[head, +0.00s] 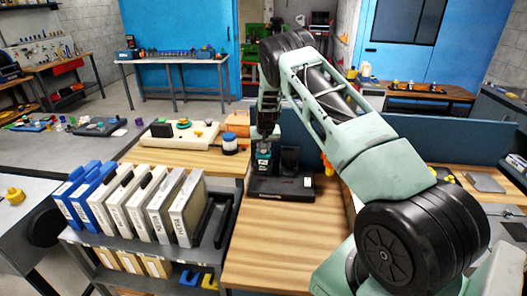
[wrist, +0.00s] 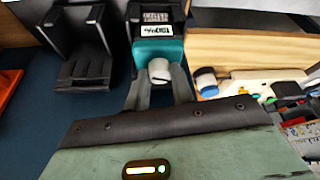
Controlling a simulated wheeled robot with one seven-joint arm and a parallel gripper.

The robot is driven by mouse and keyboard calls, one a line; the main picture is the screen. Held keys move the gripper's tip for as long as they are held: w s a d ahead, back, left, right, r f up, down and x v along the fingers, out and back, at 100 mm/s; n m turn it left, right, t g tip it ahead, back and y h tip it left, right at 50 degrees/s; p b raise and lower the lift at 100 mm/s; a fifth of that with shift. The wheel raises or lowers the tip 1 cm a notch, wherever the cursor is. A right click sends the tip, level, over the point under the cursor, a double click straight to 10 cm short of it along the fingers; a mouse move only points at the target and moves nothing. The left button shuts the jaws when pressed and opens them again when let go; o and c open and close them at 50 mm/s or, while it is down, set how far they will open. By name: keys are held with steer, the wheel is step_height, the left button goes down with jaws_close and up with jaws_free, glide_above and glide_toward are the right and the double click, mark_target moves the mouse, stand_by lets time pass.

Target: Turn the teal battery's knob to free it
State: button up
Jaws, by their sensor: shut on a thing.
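The teal battery (wrist: 158,48) has a black top with a white label and a white knob (wrist: 159,70) on its near face. In the head view the battery (head: 263,159) stands upright in the black dock (head: 283,188) on the wooden table. My gripper (wrist: 159,78) has one finger on each side of the knob and is shut on it. In the head view my gripper (head: 265,140) is just above the battery, partly hidden by my own arm.
An empty black dock slot (wrist: 85,45) is beside the battery. A blue-and-white jar (head: 230,145) and a cream board (head: 180,133) lie to the left. Several binders (head: 135,200) stand on the cart. The front wooden tabletop (head: 275,245) is clear.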

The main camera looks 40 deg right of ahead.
steer(key=n+b, duration=0.1)
steer(key=b, duration=0.1)
steer(key=n+y+b, duration=0.1)
steer(key=shift+d+f+n+t+b, duration=0.2)
steer(key=shift+n+t+b, duration=0.1)
steer(key=shift+t+b, duration=0.1)
steer(key=shift+r+n+b, duration=0.15)
steer(key=shift+n+b, duration=0.65)
steer(key=shift+y, duration=0.3)
steer(key=o, duration=1)
steer(key=shift+r, duration=0.1)
steer(key=shift+r+p, duration=0.15)
steer(key=shift+p, duration=0.15)
